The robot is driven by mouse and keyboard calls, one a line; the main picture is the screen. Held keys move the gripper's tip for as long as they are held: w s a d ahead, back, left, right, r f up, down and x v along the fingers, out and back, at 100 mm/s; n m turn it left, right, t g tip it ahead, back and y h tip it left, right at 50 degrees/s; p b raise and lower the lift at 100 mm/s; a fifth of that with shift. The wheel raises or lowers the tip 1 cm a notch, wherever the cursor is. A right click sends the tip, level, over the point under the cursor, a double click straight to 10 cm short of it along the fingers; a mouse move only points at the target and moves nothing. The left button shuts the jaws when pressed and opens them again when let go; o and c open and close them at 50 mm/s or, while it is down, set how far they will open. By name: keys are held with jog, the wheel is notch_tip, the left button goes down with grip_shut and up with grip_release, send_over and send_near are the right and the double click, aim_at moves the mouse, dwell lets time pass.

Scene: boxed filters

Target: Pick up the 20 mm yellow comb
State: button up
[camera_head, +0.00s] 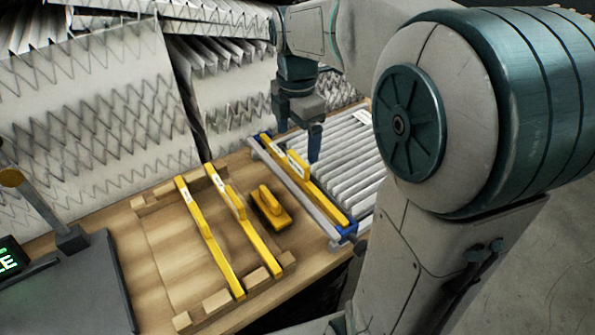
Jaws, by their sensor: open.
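Three long yellow combs are in view, and their labels are too small to read, so I cannot tell which is the 20 mm one. One comb (208,236) lies at the left of a wooden rack (205,303). A second comb (258,242) lies beside it on the same rack. A third comb (325,200) lies along the near side of a pleated filter (343,148). My gripper (299,138) points down, open, above the far part of the third comb and filter. The gap between its fingers looks empty. Whether a finger touches anything is unclear.
A yellow-handled brush (272,207) lies on the wooden table (130,245) between the rack and filter. A grey rail (292,188) runs beside the third comb. A dark scale-like device (75,290) is at left. Large pleated filters (90,110) stand behind.

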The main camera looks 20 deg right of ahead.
aim_at(298, 157)
jog(key=shift+s+d+f, duration=0.1)
jog(key=shift+s+f, duration=0.05)
jog(key=shift+f, duration=1.55)
jog(key=shift+s+f, duration=0.1)
jog(key=shift+f, duration=1.55)
jog(key=c, duration=1.3)
